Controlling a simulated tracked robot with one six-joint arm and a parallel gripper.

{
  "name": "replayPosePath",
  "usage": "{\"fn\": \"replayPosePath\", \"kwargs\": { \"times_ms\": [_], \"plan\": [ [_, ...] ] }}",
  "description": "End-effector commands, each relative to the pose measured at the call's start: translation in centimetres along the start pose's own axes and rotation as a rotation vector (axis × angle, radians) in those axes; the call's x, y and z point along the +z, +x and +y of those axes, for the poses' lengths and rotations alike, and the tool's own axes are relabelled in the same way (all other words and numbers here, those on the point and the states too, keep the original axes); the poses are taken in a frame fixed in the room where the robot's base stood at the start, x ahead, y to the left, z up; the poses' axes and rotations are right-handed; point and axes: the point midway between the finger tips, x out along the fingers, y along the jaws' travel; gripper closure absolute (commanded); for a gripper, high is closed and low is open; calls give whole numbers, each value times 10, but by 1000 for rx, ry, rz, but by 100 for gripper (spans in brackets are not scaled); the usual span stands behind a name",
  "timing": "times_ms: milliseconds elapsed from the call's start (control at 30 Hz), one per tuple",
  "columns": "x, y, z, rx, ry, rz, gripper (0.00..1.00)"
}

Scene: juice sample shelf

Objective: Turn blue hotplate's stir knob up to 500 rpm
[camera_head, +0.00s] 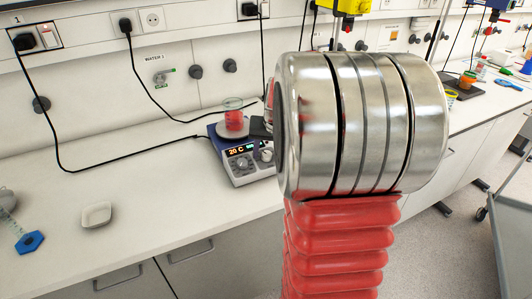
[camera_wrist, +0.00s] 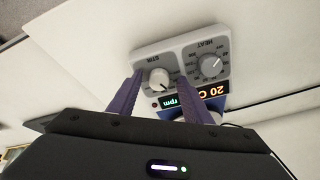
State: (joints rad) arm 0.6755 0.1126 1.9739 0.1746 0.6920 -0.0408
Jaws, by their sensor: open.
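The blue hotplate (camera_head: 243,172) stands on the white bench, with a beaker of red liquid (camera_head: 234,118) on its round plate. Its display reads 20 C in the head view. In the wrist view its grey front panel appears upside down, with the stir knob (camera_wrist: 159,78) on the left and the heat knob (camera_wrist: 210,66) on the right. My gripper (camera_wrist: 159,83) is open, its two purple fingers on either side of the stir knob in the picture. I cannot tell whether they touch it. In the head view my arm hides most of the gripper. The rpm number is covered.
A white dish (camera_head: 97,215) lies on the bench to the left, near a blue hexagonal base (camera_head: 29,242). A black cable (camera_head: 110,158) runs along the bench to the hotplate. More items stand on the bench at the far right.

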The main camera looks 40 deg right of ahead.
Motion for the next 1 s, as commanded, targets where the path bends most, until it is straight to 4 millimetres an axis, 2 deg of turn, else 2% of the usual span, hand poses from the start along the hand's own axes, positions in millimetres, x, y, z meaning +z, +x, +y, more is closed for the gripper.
{"fn": "replayPosePath", "kwargs": {
  "times_ms": [267,800,1000],
  "plan": [
    [-1,-26,0,0,0,4,55],
    [-1,-117,0,0,1,4,55],
    [-1,-134,0,0,1,1,55]
  ]
}}
